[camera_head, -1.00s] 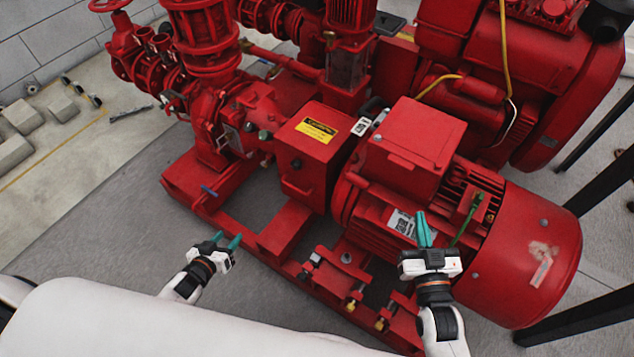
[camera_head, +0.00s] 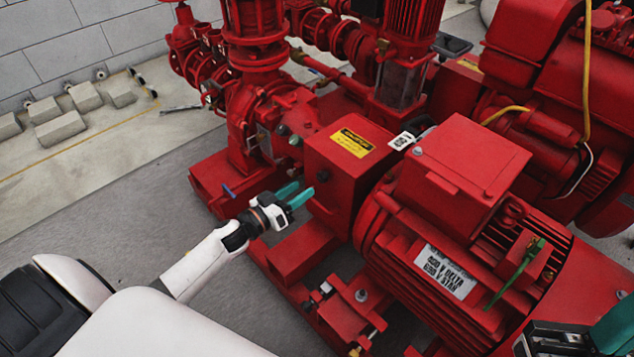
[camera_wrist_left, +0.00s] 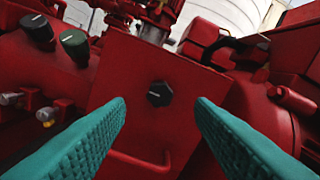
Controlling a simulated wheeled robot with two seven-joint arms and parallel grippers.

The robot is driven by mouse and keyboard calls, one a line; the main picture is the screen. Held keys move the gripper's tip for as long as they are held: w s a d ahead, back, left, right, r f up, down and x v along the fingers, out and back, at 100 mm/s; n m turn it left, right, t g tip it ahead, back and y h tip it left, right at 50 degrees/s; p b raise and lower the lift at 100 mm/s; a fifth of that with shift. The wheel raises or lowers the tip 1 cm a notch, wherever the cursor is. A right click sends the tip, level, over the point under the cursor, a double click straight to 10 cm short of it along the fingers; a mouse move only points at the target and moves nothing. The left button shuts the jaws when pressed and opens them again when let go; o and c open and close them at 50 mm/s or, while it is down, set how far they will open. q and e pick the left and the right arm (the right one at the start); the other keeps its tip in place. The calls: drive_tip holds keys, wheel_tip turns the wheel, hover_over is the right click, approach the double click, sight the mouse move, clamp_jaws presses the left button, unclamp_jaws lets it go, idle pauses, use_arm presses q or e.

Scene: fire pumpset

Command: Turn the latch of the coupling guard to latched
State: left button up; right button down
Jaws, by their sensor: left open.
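The coupling guard (camera_head: 318,152) is a red box with a yellow label on top, between the pump and the motor. Its latch (camera_head: 323,176) is a small dark knob on the face toward me. In the left wrist view the latch (camera_wrist_left: 159,93) shows as a black knob between and beyond the teal fingers. My left gripper (camera_head: 302,194) is open and empty in front of that face, apart from the knob as far as I can tell. My right gripper (camera_head: 590,338) is cut off at the lower right corner, so its opening is unclear.
The red motor (camera_head: 450,250) with its terminal box (camera_head: 460,165) stands to the right of the guard. The red base frame (camera_head: 300,250) runs below. Red pump pipework (camera_head: 255,60) rises behind on the left. The grey floor (camera_head: 120,210) at left is clear.

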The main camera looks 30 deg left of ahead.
sight(319, 177)
use_arm(q)
drive_tip(key=b+x, duration=0.1)
drive_tip(key=x, duration=0.4)
drive_tip(key=shift+f, duration=0.15)
drive_tip(key=shift+b+x, duration=0.45)
drive_tip(key=shift+x, duration=0.4)
drive_tip(key=c, duration=1)
